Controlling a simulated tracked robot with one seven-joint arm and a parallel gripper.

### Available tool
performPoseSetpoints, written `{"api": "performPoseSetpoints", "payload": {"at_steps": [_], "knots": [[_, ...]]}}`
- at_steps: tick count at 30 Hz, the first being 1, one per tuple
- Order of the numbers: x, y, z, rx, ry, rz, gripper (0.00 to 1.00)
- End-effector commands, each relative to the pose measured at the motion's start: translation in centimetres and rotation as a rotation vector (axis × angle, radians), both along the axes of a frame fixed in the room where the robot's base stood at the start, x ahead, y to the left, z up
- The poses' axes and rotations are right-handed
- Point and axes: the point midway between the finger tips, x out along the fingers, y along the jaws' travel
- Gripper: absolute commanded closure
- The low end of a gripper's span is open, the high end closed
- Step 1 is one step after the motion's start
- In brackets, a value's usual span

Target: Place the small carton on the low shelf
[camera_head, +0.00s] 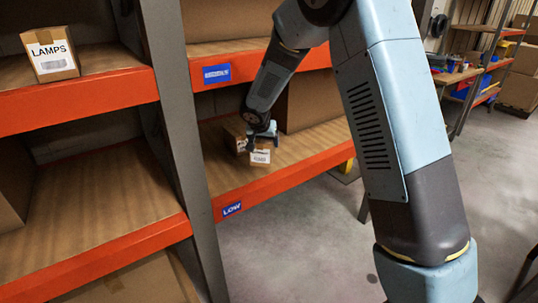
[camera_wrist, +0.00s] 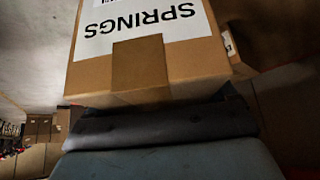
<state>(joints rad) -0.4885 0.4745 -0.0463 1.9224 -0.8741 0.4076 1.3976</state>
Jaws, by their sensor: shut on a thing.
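A small brown carton (camera_head: 260,154) with a white label is in my gripper (camera_head: 261,143), at the front part of the shelf marked LOW (camera_head: 305,150). My gripper is shut on it from above and behind. In the wrist view the held carton (camera_wrist: 150,72) fills the upper middle, its label reading SPRINGS upside down, with brown tape below the word. In the head view the carton is over the low shelf board, near the orange front edge. Whether its underside touches the board I cannot tell.
Another small carton (camera_head: 236,132) stands just left of and behind the held one. A large brown box (camera_head: 311,100) fills the shelf's back right. A LAMPS carton (camera_head: 50,54) sits on the left rack. A grey upright (camera_head: 181,120) stands left; the upper shelf's orange beam (camera_head: 258,63) is above.

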Motion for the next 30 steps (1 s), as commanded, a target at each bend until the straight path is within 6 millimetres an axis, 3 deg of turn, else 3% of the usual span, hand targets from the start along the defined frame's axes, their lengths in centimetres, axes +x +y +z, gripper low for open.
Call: {"api": "performPoseSetpoints", "payload": {"at_steps": [3, 10, 17, 24, 30], "knots": [[1.4, 0.2, -2.0, -0.002, 0.003, 0.001, 0.66], [3.4, 0.4, -4.3, 0.000, 0.001, 0.000, 0.66], [4.3, 0.5, -5.5, -0.001, 0.001, 0.000, 0.66], [4.3, 0.6, -8.2, -0.002, 0.001, 0.000, 0.66], [4.4, 0.5, -8.5, -0.001, 0.001, -0.001, 0.66]]}}
